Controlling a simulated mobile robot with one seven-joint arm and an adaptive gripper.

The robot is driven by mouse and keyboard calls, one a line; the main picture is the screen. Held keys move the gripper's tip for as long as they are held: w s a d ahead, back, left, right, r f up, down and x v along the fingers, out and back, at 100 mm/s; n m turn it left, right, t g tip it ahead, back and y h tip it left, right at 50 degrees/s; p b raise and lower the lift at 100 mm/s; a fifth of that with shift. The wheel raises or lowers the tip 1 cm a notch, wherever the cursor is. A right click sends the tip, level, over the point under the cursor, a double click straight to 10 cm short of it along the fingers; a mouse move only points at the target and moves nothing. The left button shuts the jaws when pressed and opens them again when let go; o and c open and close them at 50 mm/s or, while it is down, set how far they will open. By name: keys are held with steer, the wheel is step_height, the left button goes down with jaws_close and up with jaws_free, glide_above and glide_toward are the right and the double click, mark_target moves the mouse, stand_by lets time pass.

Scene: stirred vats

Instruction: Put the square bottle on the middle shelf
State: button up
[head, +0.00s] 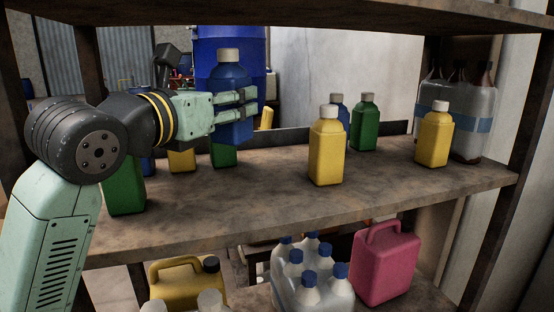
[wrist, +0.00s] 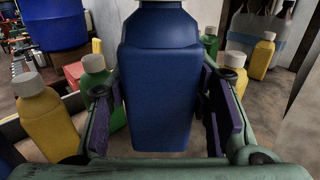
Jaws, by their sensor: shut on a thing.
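The square bottle is blue with a white cap (head: 230,80). It is upright in my gripper (head: 243,105), whose fingers are shut on its sides. In the head view it is held above the middle shelf (head: 260,195), in front of a green bottle (head: 223,155) that it partly overlaps. In the wrist view the blue bottle (wrist: 160,85) fills the centre between the two finger pads, and its cap is out of the frame. I cannot tell the exact gap between its base and the shelf.
On the middle shelf stand yellow bottles (head: 327,150) (head: 434,138), a green bottle (head: 364,125), another green bottle (head: 124,190) near my arm, and wrapped clear bottles (head: 471,115) at the right. The shelf's front middle is bare. An upper shelf (head: 300,12) hangs above. A pink canister (head: 385,265) is below.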

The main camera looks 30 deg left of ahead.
step_height(320, 180, down, 10)
steer(key=shift+r+p, duration=0.2)
steer(key=shift+p, duration=0.85)
steer(key=shift+f, duration=0.1)
steer(key=o, duration=1.5)
steer(key=shift+c, duration=0.2)
